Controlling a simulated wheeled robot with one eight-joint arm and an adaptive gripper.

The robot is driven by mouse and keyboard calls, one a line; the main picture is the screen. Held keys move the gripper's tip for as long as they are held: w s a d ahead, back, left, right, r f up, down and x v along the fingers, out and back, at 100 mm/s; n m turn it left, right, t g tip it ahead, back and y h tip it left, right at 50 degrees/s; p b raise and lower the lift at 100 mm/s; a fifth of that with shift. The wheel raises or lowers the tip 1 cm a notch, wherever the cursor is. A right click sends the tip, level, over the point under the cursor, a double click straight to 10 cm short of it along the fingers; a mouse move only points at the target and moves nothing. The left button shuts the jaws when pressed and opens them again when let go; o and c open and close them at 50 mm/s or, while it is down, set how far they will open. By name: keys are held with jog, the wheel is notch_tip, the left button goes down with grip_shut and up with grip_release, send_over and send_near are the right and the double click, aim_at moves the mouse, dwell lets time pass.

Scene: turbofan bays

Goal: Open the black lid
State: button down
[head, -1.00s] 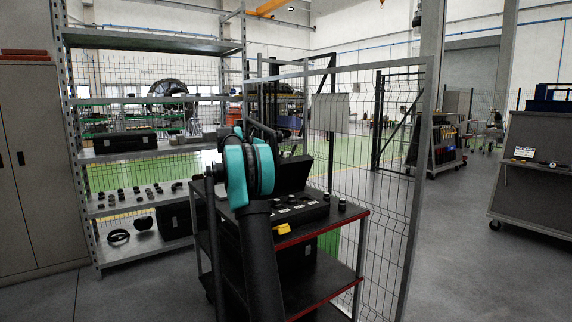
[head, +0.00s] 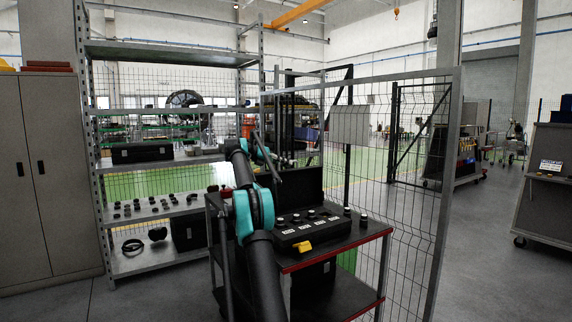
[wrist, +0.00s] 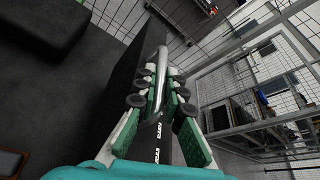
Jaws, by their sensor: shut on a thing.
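The black lid (head: 305,188) stands raised, roughly upright, at the back of a black case (head: 300,228) on a red-edged cart. In the wrist view the dark lid panel (wrist: 122,105) runs up the middle, with white lettering low on it. My gripper (wrist: 158,88) is shut on a curved metal handle (wrist: 157,95) in front of the panel. Its green and white fingers with grey rollers lie on both sides of the handle. In the head view, my gripper is small and hard to make out near the lid's top; my arm covers part of the case's left side.
The cart (head: 345,250) has black knobs on its right side and a yellow piece (head: 303,247) at the case's front. A wire mesh fence (head: 400,170) stands close behind and right. A metal shelf (head: 165,210) stands left.

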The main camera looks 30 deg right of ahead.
dwell(0.3)
jog(key=c, duration=1.9)
grip_release()
jog(key=shift+v, duration=3.75)
jog(key=shift+c, duration=0.2)
